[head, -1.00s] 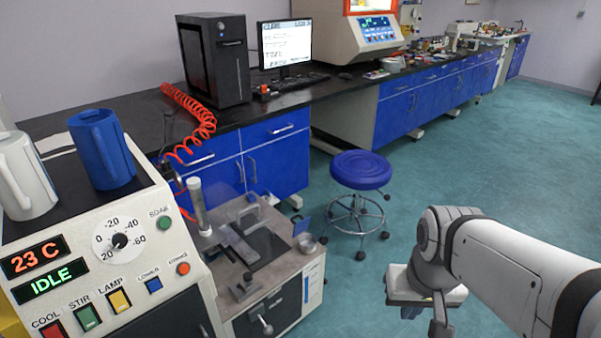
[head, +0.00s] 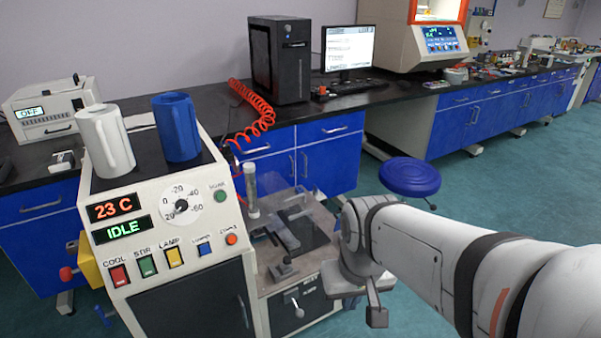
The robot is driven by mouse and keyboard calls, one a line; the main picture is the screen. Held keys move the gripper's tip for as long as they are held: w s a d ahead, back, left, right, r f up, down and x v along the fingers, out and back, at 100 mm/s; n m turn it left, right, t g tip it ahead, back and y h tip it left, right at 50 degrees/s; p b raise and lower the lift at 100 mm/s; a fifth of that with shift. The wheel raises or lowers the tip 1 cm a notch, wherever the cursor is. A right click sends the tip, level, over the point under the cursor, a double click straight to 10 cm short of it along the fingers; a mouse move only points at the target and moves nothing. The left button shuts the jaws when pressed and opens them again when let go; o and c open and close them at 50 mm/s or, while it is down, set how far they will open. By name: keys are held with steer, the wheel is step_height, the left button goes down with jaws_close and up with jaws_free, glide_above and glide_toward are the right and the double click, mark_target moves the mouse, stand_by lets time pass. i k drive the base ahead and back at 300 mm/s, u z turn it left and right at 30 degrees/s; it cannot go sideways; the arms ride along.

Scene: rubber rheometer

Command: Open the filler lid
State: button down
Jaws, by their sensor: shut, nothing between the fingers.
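The white bench machine (head: 170,252) stands at left centre, with a dial, coloured buttons and displays reading 23 C and IDLE. A white jug (head: 106,143) and a blue jug (head: 177,128) stand on its dark top. I cannot make out a filler lid for certain; the jugs hide part of the top. My gripper (head: 376,316) is shut and empty, low at the right, in front of and apart from the smaller bench unit beside the machine. My arm covers part of that area.
The smaller unit (head: 270,285) has a clear upright tube (head: 251,192) and a clear cover. A red coiled hose (head: 262,115) hangs from the bench behind. A blue stool (head: 409,177) stands behind my arm. A yellow part (head: 91,263) sticks out at the machine's left.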

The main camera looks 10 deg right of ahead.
mark_target(337, 224)
steer(key=z, duration=0.05)
steer(key=i, duration=1)
steer(key=u, duration=0.05)
